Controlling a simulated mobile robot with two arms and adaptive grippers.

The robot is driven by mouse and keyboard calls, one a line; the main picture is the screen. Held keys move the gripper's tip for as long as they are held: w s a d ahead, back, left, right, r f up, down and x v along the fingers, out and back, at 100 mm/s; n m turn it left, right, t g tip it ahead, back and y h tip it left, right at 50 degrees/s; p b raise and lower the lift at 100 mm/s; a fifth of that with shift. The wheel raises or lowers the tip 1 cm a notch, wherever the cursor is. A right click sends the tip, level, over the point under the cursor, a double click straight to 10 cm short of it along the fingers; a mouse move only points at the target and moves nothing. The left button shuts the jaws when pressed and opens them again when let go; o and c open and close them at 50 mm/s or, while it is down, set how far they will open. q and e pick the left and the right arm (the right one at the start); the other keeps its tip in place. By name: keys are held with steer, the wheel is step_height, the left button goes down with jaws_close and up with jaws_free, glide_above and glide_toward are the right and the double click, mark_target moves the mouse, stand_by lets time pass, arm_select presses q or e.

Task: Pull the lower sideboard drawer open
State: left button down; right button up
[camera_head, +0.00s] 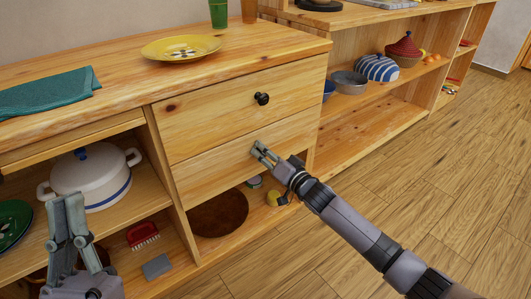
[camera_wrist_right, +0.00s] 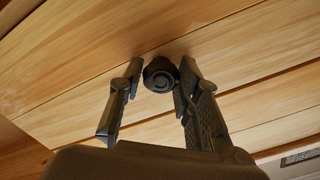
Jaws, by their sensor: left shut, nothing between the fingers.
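The pale wooden sideboard has an upper drawer (camera_head: 240,108) with a black knob (camera_head: 261,98) and a lower drawer (camera_head: 215,170) below it. Both fronts look closed. My right gripper (camera_head: 260,151) is at the lower drawer's front. In the right wrist view, its open fingers (camera_wrist_right: 160,85) stand either side of a round dark knob (camera_wrist_right: 158,74). The right finger is very near the knob, and I cannot tell if it touches; a small gap shows at the left finger. In the head view, the lower knob is hidden by my gripper. My left gripper (camera_head: 67,205) is shut and empty before the left shelf.
A white pot (camera_head: 92,180), a red brush (camera_head: 143,235) and a grey block (camera_head: 156,266) are in the left compartment. A yellow plate (camera_head: 181,47) and teal cloth (camera_head: 45,93) lie on top. Open shelves (camera_head: 375,118) stand to the right. The wooden floor (camera_head: 430,170) in front is clear.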

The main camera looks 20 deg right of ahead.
jaws_close()
stand_by(0.5)
